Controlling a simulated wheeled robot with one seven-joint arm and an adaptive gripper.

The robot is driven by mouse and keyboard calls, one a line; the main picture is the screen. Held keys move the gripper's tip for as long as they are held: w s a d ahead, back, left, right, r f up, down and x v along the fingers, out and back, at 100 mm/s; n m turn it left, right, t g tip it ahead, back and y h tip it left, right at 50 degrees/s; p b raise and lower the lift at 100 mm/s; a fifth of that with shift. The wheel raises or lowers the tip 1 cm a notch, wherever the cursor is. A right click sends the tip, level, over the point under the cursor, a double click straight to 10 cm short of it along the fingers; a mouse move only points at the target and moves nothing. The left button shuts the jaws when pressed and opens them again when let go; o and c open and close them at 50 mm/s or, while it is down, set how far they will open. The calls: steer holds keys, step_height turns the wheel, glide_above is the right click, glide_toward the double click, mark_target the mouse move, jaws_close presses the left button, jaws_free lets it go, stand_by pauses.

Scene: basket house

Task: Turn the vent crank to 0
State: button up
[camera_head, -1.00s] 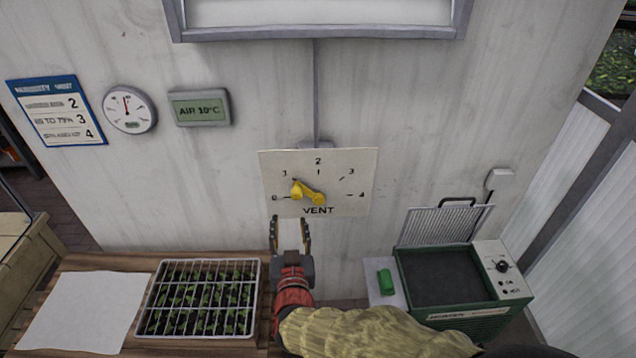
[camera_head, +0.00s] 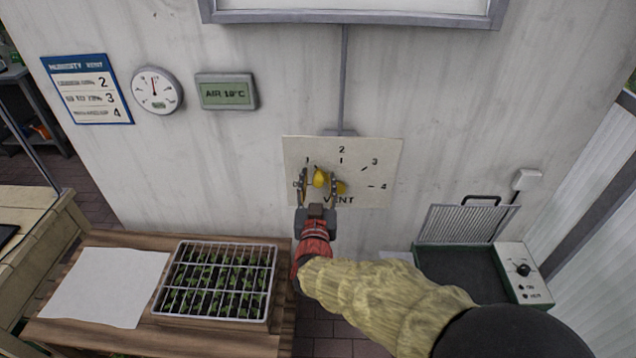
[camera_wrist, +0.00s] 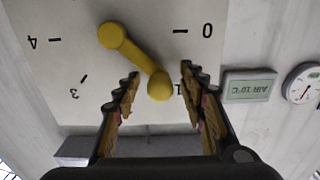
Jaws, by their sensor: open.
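The vent panel (camera_head: 372,190) is a pale plate on the wall, marked 0 to 4. Its yellow crank (camera_head: 319,177) has a pivot at the lower middle and a knob angled up and left, near the 1 mark. The crank also shows in the wrist view (camera_wrist: 135,60), where the panel appears upside down. My gripper (camera_head: 318,172) is open in front of the panel, one finger on each side of the knob. In the wrist view the knob lies between the fingertips (camera_wrist: 158,74); I cannot tell whether they touch it. The fingers partly hide the dial's lower left.
A wooden bench (camera_head: 190,337) with a seedling tray (camera_head: 215,318) and paper (camera_head: 105,287) stands at lower left. A heater (camera_head: 515,270) stands at lower right. A thermometer dial (camera_head: 157,91), a display (camera_head: 227,92) and a chart (camera_head: 88,90) hang on the wall.

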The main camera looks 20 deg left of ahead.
jaws_close()
stand_by(0.5)
stand_by(0.4)
